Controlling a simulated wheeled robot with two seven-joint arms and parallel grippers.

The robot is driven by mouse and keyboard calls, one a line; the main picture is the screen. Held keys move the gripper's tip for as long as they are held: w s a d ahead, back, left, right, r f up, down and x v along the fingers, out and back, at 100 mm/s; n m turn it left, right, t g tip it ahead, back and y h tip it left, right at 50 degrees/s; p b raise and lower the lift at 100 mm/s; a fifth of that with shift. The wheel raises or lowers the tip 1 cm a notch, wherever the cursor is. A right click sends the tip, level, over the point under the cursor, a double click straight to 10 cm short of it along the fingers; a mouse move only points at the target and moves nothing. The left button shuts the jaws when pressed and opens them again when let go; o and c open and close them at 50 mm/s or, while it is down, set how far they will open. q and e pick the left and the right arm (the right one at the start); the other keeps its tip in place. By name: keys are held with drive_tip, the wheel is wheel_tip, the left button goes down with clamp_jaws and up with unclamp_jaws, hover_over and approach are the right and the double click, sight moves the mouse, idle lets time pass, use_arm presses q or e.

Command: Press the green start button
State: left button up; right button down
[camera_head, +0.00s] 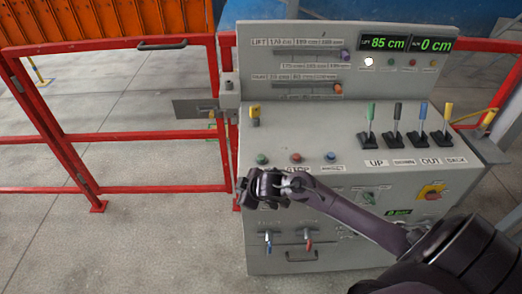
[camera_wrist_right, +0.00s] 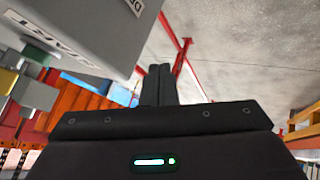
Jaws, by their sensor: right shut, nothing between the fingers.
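The green start button (camera_head: 262,158) sits at the left end of a row on the sloping front of the grey control panel (camera_head: 350,105). In the right wrist view, the green button (camera_wrist_right: 38,55) shows at the left beside a START label (camera_wrist_right: 62,38). My right gripper (camera_head: 250,186) is in front of the panel, just below the green button in the head view. Its fingers (camera_wrist_right: 158,85) are shut and empty, and they appear apart from the button. The gripper hides part of the label under the button. My left gripper is not in view.
A red button (camera_head: 295,157) and a blue button (camera_head: 330,156) stand to the right of the green one. Several coloured levers (camera_head: 396,125) rise further right. A yellow switch (camera_head: 254,113) stands above the buttons. A red barrier (camera_head: 120,189) and open floor lie left.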

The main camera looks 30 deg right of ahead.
drive_tip(key=shift+n+t, duration=0.3)
drive_tip(key=shift+n, duration=0.6)
drive_tip(key=w+d+r, duration=0.1)
drive_tip(key=r, duration=0.1)
drive_tip(key=w+d+r, duration=0.2)
drive_tip(key=r, duration=0.1)
drive_tip(key=w+d+r, duration=0.1)
drive_tip(key=d+r, duration=0.1)
drive_tip(key=r, duration=0.1)
drive_tip(key=shift+w+d+r+p, duration=0.15)
drive_tip(key=shift+d+r+p, duration=0.05)
drive_tip(key=shift+r+p, duration=0.1)
wheel_tip(320, 180, up, 7)
hover_over(264, 158)
drive_tip(key=shift+f+n, duration=0.15)
drive_tip(key=shift+n, duration=0.15)
drive_tip(key=shift+f, duration=0.1)
wheel_tip(264, 158, down, 7)
drive_tip(key=b, duration=0.6)
drive_tip(key=shift+r, duration=0.2)
wheel_tip(264, 158, down, 2)
drive_tip(key=shift+b, duration=0.7)
drive_tip(key=shift+f, duration=0.1)
drive_tip(key=shift+f, duration=0.35)
